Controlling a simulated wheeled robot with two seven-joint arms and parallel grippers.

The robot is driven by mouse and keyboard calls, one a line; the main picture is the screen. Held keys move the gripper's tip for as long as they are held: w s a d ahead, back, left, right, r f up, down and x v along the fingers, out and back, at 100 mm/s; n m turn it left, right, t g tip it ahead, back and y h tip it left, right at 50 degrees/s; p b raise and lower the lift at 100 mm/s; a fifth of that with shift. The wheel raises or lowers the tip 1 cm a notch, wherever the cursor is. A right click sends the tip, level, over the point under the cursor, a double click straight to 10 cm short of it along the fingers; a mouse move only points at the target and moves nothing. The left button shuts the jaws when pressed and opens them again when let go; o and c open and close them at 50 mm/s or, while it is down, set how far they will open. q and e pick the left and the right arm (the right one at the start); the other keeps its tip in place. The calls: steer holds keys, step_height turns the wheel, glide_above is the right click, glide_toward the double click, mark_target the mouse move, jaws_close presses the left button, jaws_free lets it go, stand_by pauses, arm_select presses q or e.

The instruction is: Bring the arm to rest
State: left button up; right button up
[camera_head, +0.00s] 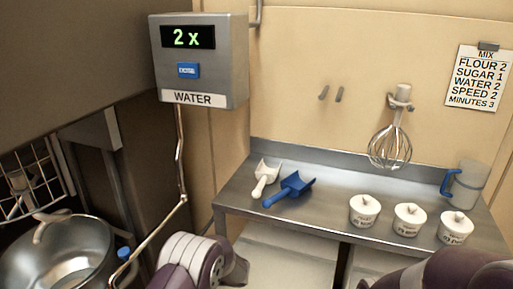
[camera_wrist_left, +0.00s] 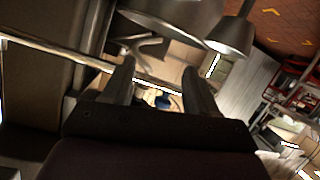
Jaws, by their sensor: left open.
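My left gripper (camera_wrist_left: 162,75) shows in the left wrist view, with its two dark fingers spread apart and nothing visible held between them. In the head view a purple and white link of my left arm is at the bottom, left of the steel counter (camera_head: 232,200); the gripper itself does not show there. A purple part of my right arm is at the bottom right, and its gripper is out of view.
A water dispenser (camera_head: 200,65) reads "2 x"; its pipe (camera_head: 181,150) runs down toward a steel bowl (camera_head: 95,235). White (camera_head: 265,178) and blue (camera_head: 290,188) scoops, three lidded tubs (camera_head: 410,219) and a jug (camera_head: 468,185) stand on the counter. A whisk (camera_head: 390,147) hangs above.

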arm_select(q)
steer(key=w+d+m+t+h+p, duration=0.2)
steer(key=d+m+t+h, duration=0.2)
steer(key=d+m+h, duration=0.6)
steer(key=s+d+r+m+g+h, duration=0.2)
steer(key=s+h, duration=0.2)
steer(key=s, duration=0.2)
steer(key=s+a+r+m+g+p, duration=0.2)
steer(key=s+r, duration=0.3)
steer(key=s, duration=0.5)
steer(key=s+a+r+m+g+p, duration=0.2)
steer(key=s+a+r+m+g, duration=0.1)
steer(key=s, duration=0.8)
step_height(320, 180, up, 2)
steer(key=shift+a+r, duration=0.25)
steer(key=shift+a, duration=0.6)
